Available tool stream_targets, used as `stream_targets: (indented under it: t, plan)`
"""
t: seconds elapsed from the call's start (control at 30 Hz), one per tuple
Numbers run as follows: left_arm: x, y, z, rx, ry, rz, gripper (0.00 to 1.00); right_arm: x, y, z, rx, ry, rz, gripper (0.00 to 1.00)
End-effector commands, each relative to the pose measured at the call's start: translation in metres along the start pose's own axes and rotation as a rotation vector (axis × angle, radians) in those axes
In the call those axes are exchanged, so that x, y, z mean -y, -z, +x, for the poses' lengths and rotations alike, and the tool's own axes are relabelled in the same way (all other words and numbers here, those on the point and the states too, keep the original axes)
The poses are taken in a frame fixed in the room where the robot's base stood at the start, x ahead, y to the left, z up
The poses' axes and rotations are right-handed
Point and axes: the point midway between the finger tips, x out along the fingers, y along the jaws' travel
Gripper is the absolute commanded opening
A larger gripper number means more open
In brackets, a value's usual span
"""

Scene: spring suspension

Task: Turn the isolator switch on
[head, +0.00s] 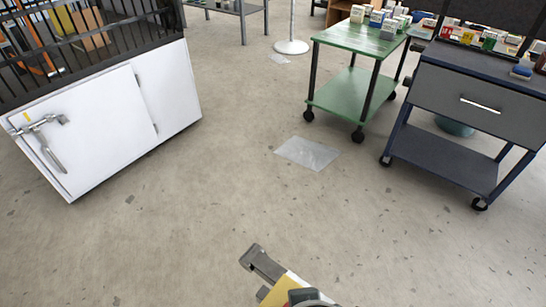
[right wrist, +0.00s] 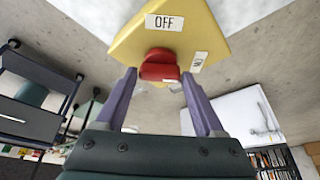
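The isolator switch is a yellow box (right wrist: 125,48) with a red knob (right wrist: 160,65), seen close up in the right wrist view. In the head view a yellow part (head: 284,291) shows at the bottom edge, mostly cut off. My left gripper is not in view.
A white cabinet (head: 110,120) with a latch handle stands at the left. A green cart (head: 340,98) and a dark cart with a drawer (head: 455,95) stand at the upper right. A clear sheet (head: 307,153) lies on the floor. The middle floor is otherwise free.

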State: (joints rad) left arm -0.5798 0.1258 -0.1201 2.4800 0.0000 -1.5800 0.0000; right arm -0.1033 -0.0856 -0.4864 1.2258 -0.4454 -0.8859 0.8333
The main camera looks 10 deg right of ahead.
Motion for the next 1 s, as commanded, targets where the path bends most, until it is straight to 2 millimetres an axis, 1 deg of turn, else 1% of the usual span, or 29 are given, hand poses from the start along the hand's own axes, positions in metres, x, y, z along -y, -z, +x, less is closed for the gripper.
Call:
stream_targets:
  t: [0.03, 0.2, 0.4, 0.5, 0.57, 0.8, 0.9, 1.0]
  plan:
    - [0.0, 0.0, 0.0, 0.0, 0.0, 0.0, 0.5, 0.0, 0.0, 0.0, 0.0, 0.0, 0.0, 0.77]
    - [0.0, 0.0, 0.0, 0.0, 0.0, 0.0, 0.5, 0.0, 0.0, 0.0, 0.0, 0.0, -0.001, 0.95]
    - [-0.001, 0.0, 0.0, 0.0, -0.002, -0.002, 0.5, 0.0, 0.0, 0.0, 0.001, 0.0, -0.002, 0.95]
    - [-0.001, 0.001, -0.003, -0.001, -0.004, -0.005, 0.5, 0.0, 0.0, -0.005, 0.001, 0.0, -0.002, 0.95]
    - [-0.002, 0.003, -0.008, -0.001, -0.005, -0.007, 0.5, 0.0, 0.001, -0.012, 0.0, 0.001, -0.001, 0.95]
    - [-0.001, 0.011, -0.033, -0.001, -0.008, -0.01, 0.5, 0.0, 0.001, -0.062, 0.001, 0.001, 0.0, 0.95]
    - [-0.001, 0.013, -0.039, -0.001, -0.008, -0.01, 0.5, 0.0, 0.001, -0.079, 0.002, 0.001, 0.001, 0.95]
    - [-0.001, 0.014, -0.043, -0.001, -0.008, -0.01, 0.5, 0.0, 0.001, -0.091, 0.001, 0.001, -0.001, 0.95]
